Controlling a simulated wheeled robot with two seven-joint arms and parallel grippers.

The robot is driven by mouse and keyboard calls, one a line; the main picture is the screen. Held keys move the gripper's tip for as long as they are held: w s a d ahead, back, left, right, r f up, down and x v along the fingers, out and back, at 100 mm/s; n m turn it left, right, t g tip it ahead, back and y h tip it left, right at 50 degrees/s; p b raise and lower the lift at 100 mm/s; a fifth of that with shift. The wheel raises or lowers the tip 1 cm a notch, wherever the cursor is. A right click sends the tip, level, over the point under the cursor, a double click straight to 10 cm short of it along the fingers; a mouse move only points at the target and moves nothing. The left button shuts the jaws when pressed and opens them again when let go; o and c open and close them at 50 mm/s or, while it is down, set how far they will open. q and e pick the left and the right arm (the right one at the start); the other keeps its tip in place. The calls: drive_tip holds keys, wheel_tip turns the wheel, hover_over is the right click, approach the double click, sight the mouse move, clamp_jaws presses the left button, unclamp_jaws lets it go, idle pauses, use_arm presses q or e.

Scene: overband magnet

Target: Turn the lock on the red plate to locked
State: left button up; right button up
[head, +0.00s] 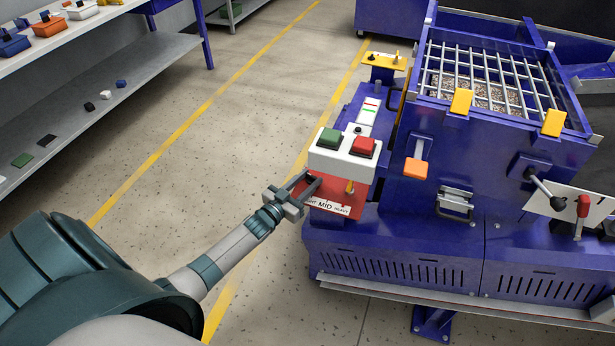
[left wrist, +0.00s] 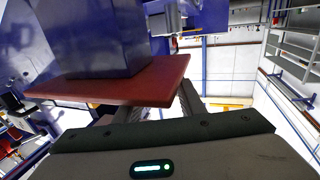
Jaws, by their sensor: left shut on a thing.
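The red plate (head: 322,192) sticks out below a white box with push buttons. A white strip on its front edge reads MID and other partly covered words. A small yellow post (head: 350,187) stands near its right end. My left gripper (head: 308,187) is at the plate's left end, shut on a small part there that its fingers mostly hide. I cannot make out the lock or its setting. In the left wrist view the red plate (left wrist: 120,82) crosses in front of the fingers, with a large block above it. My right gripper is not in view.
The white box carries a green button (head: 328,138) and a red button (head: 363,146). The blue machine with a grated hopper (head: 490,75) stands to the right. Open floor lies left of the plate, then a shelf (head: 90,70).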

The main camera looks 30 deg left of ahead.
use_arm(q)
drive_tip(key=n+y, duration=0.2)
drive_tip(key=shift+d+y+p, duration=0.25)
drive_tip(key=shift+y+p, duration=0.15)
drive_tip(key=shift+d+n+y, duration=0.1)
drive_tip(key=shift+n+y, duration=0.6)
drive_tip(key=shift+y, duration=0.6)
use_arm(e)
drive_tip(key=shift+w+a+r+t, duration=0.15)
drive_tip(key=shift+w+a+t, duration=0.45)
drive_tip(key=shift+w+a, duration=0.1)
use_arm(q)
drive_tip(key=shift+g+y, duration=0.3)
drive_tip(key=o, duration=1)
drive_tip(key=shift+o, duration=0.2)
drive_tip(key=shift+s, duration=0.1)
drive_tip(key=v, duration=1.7)
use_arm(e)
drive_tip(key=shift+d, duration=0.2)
